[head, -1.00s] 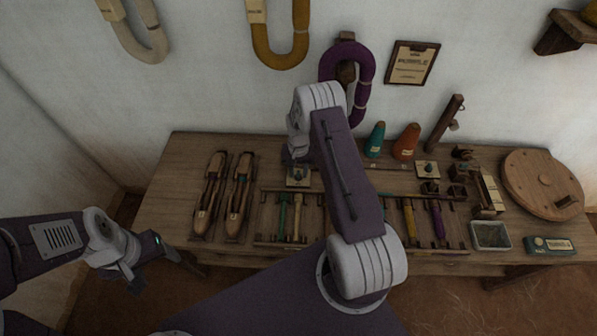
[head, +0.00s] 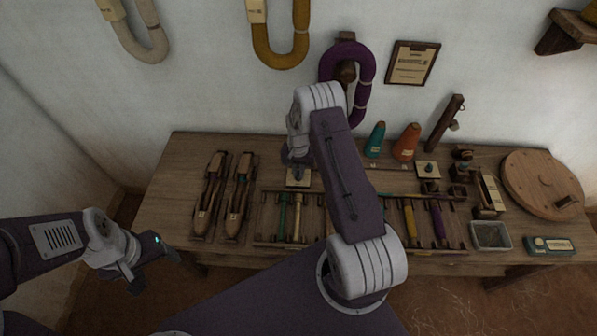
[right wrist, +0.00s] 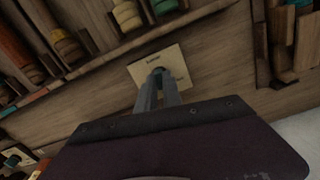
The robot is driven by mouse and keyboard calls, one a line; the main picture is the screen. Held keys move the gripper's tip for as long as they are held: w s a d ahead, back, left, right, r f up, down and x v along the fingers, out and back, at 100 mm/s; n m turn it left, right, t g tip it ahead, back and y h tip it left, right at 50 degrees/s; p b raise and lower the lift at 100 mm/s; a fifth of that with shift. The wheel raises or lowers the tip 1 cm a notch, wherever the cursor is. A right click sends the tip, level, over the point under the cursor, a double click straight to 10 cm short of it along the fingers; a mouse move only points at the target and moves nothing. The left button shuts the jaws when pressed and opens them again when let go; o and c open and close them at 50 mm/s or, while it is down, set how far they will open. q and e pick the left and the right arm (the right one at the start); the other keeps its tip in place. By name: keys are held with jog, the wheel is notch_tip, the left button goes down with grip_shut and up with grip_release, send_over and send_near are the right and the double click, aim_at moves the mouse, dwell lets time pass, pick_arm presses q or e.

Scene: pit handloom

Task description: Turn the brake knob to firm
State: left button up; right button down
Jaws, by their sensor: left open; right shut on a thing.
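A small pale plate (head: 299,182) with lettering lies on the bench to the right of the shuttles. In the right wrist view this plate (right wrist: 181,62) sits under my fingertips, its writing too small to read. My right gripper (right wrist: 159,73) is shut on the small dark knob at the middle of the plate; the fingers hide most of the knob and where it points. In the head view my right arm covers much of this area. My left gripper (head: 155,269) is open and empty, off the front left of the bench.
Two wooden shuttles (head: 209,196) lie left of the plate. A rack with coloured bobbins (head: 298,218) lies in front of it. A second plate with a knob (head: 428,169), cones (head: 406,142), a grey tray (head: 490,235) and a round wooden lid (head: 541,185) are on the right.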

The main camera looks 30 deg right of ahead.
jog(key=m, duration=0.5)
jog(key=shift+m, duration=2.4)
jog(key=c, duration=1.5)
grip_release()
notch_tip(320, 180, up, 9)
